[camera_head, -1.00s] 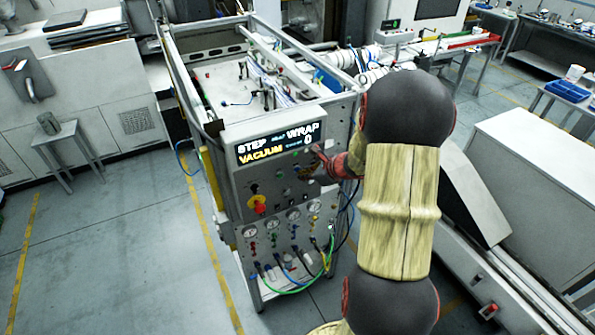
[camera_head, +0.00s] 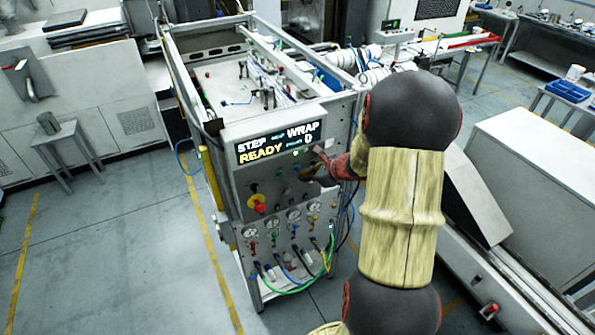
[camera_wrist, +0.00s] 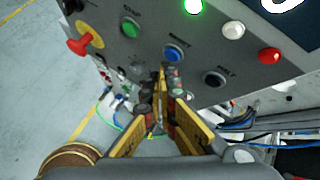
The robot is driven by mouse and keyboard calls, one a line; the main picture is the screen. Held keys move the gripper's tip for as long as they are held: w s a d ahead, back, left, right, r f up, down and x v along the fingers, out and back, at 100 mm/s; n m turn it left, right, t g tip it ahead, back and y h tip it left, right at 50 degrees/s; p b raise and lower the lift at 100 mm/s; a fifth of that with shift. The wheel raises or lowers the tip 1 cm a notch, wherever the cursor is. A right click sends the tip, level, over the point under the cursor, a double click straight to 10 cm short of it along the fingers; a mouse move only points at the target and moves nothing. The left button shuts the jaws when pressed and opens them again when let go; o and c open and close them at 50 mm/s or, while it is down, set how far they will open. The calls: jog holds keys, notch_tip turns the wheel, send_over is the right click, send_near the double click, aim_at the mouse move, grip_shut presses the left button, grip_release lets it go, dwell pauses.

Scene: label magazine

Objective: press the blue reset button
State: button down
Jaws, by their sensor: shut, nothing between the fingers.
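The blue reset button (camera_wrist: 174,53) sits on the grey control panel (camera_wrist: 190,35) in the wrist view, uncovered. My gripper (camera_wrist: 168,76) is shut and empty. Its fingertips lie just below the blue button in the picture, and the button's face shows clear of them. In the head view my gripper (camera_head: 312,173) is in front of the right part of the panel, partly hidden by my arm. The panel's display (camera_head: 277,144) reads STEP WRAP, READY and 0.
A green button (camera_wrist: 130,28), black button (camera_wrist: 214,79), white button (camera_wrist: 233,29) and red button (camera_wrist: 269,55) surround the blue one. A lit green lamp (camera_wrist: 193,6) is above. A red emergency knob (camera_head: 258,206) is at left. Gauges and hoses are below.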

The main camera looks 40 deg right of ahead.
jog(key=shift+s, duration=0.15)
jog(key=s, duration=0.2)
jog(key=s+a+b, duration=0.1)
jog(key=s, duration=0.2)
jog(key=shift+a, duration=0.15)
dwell(0.4)
jog(key=shift+w, duration=0.1)
dwell(0.6)
